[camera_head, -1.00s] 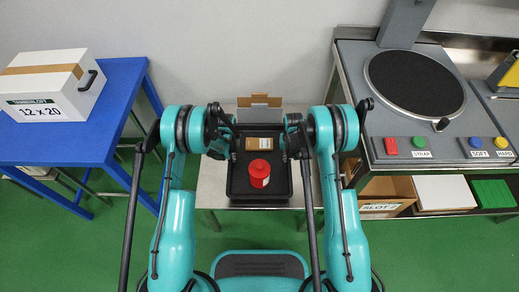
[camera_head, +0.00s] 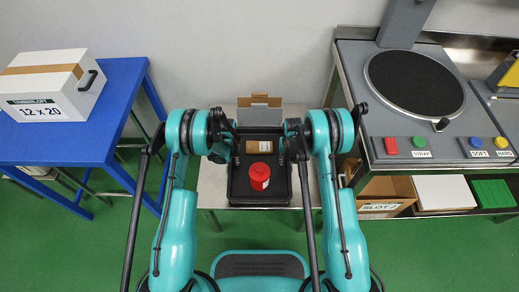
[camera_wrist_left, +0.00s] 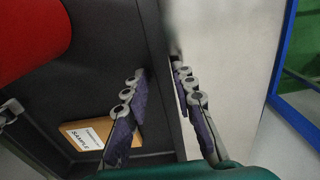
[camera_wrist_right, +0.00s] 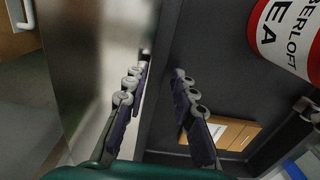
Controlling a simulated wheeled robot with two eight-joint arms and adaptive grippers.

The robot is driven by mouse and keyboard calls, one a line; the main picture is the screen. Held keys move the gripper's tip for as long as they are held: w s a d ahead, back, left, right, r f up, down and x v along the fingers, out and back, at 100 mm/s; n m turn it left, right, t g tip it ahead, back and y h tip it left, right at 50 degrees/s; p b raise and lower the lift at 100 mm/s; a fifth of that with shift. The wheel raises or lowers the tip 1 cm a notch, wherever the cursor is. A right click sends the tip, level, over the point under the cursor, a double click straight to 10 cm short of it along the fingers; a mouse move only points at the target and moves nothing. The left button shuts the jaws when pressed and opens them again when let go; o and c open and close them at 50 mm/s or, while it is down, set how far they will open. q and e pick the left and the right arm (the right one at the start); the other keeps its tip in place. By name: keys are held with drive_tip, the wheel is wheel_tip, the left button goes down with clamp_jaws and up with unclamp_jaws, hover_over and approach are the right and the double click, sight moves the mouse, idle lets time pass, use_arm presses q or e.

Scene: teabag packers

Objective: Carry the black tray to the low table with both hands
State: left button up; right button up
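The black tray (camera_head: 238,196) is level over the light-topped low table (camera_head: 212,180) in the middle of the head view. I cannot tell whether its underside touches the top. A red-and-white tin (camera_head: 260,176) and a cardboard pack (camera_head: 260,146) are in it. My left gripper (camera_wrist_left: 158,70) is shut on the tray's left wall, one finger inside and one outside. My right gripper (camera_wrist_right: 157,72) is shut on the right wall the same way. In the head view, the grippers are partly hidden by my arms.
An open cardboard box (camera_head: 259,100) stands behind the tray. A blue table (camera_head: 70,142) with a white case (camera_head: 52,84) is at left. A grey bench (camera_head: 376,130) with a round black plate (camera_head: 414,84) and buttons is close at right, with boxes on its lower shelf.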

drive_tip(key=shift+r, duration=0.25)
use_arm(q)
wheel_tip(320, 180, up, 12)
use_arm(e)
wheel_tip(320, 180, up, 12)
drive_tip(key=shift+f, duration=0.2)
idle(0.3)
idle(0.4)
